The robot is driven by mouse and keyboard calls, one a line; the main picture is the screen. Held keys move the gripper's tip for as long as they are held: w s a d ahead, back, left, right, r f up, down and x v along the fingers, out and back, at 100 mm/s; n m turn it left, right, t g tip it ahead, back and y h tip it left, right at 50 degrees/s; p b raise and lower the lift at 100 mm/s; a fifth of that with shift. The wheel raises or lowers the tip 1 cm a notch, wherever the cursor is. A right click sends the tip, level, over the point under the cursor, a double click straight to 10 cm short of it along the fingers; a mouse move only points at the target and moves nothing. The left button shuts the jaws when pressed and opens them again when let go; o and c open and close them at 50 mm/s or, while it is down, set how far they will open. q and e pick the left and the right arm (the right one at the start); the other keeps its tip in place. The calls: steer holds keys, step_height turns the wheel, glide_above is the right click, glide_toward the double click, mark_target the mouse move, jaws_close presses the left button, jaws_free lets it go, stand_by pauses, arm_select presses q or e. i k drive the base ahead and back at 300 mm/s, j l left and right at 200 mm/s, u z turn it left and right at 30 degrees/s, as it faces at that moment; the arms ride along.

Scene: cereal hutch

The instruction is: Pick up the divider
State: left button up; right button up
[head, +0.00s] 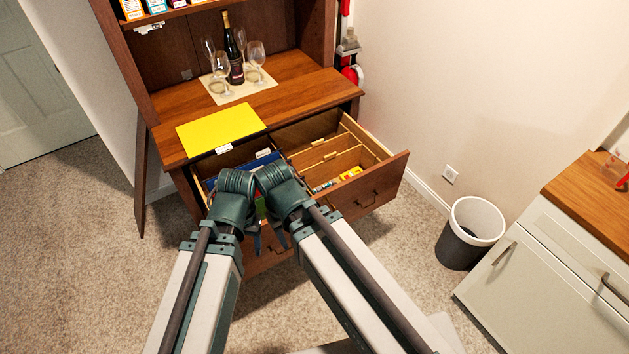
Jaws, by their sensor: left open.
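The wide drawer (369,190) of the wooden hutch is pulled open. Light wooden dividers (318,160) stand in its right part and split it into compartments. I cannot tell from this view whether any of them is loose. My left gripper (268,239) shows as dark fingertips between my two arms, low in front of the drawer. It is open, and I see nothing between its fingers. My arms cover the middle of the drawer. My right gripper is hidden behind the arm links.
A yellow sheet (220,130) lies on the hutch top, beside a bottle (235,60) and several glasses. A bin (470,232) and a white cabinet (545,280) stand at right.

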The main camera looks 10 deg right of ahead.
mark_target(333, 165)
steer(key=i+j, duration=0.4)
steer(key=j, duration=0.15)
steer(key=i+j, duration=0.45)
steer(key=j+u, duration=0.05)
steer(key=j, duration=0.1)
